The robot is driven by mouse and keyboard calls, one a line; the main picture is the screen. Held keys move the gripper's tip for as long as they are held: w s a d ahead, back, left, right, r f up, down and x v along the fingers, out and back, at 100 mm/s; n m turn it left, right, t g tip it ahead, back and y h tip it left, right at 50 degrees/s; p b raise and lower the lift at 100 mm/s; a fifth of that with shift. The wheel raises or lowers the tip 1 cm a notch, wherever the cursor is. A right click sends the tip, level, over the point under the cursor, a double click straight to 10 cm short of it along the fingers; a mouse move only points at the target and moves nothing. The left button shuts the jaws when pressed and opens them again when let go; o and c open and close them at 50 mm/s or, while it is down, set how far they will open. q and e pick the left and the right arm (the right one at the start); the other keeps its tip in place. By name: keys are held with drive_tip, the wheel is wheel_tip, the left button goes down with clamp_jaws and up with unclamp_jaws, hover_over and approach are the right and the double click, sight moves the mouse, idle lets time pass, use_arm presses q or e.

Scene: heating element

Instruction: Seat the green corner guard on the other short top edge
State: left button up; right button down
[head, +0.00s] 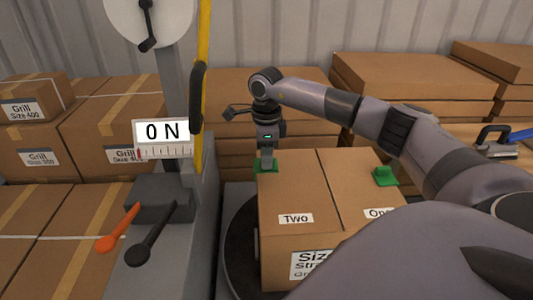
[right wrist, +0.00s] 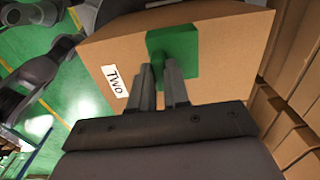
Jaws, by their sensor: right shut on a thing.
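A cardboard box (head: 330,209) with "Two" and "One" labels stands on a dark round turntable (head: 240,246). One green corner guard (head: 386,177) sits on the box's right top edge. My right gripper (head: 266,158) is at the left top edge, pointing down, with a second green corner guard (head: 265,166) under it. In the right wrist view, my right gripper (right wrist: 166,66) is shut on the tab of this green guard (right wrist: 183,47). The guard lies against the box top near the "Two" label; full contact is hard to tell. My left gripper is not in view.
Stacked cartons (head: 410,77) fill the back and right. A tool with a blue handle (head: 520,135) lies at far right.

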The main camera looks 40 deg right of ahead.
drive_tip(key=shift+f+b, duration=1.45)
drive_tip(key=shift+f, duration=1.75)
drive_tip(key=shift+f, duration=0.1)
drive_tip(key=c, duration=1)
unclamp_jaws()
drive_tip(key=shift+r+b, duration=0.4)
drive_tip(key=shift+r, duration=3.2)
drive_tip(key=shift+s, duration=0.1)
